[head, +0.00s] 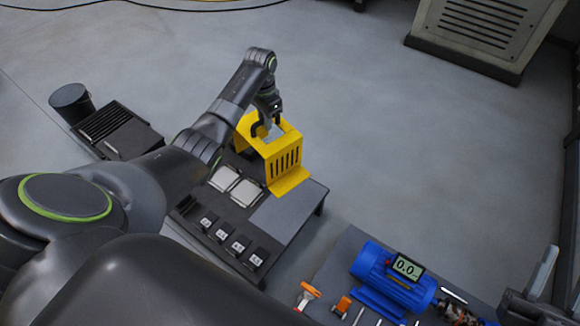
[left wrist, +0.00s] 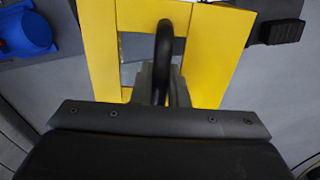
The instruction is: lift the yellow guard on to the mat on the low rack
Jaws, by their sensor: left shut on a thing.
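The yellow guard (head: 284,160) is a bent sheet cover with slots in its front and a flange at its lower edge. My left gripper (head: 268,122) is at its top. In the left wrist view, the jaws (left wrist: 160,85) are shut on the black loop handle (left wrist: 163,45) of the yellow guard (left wrist: 100,45). The guard overlaps the far end of a low dark rack (head: 235,215); I cannot tell whether it touches it. A plain grey mat (head: 277,218) lies on the rack, just nearer than the guard. Dark parts at the lower right may be my right gripper (head: 540,290).
Two pale pads (head: 247,192) and several small labelled blocks (head: 238,243) are on the rack. A blue motor (head: 385,272) with a display stands on a bench at lower right. A black bucket (head: 72,103) and slatted dark unit (head: 113,128) are left.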

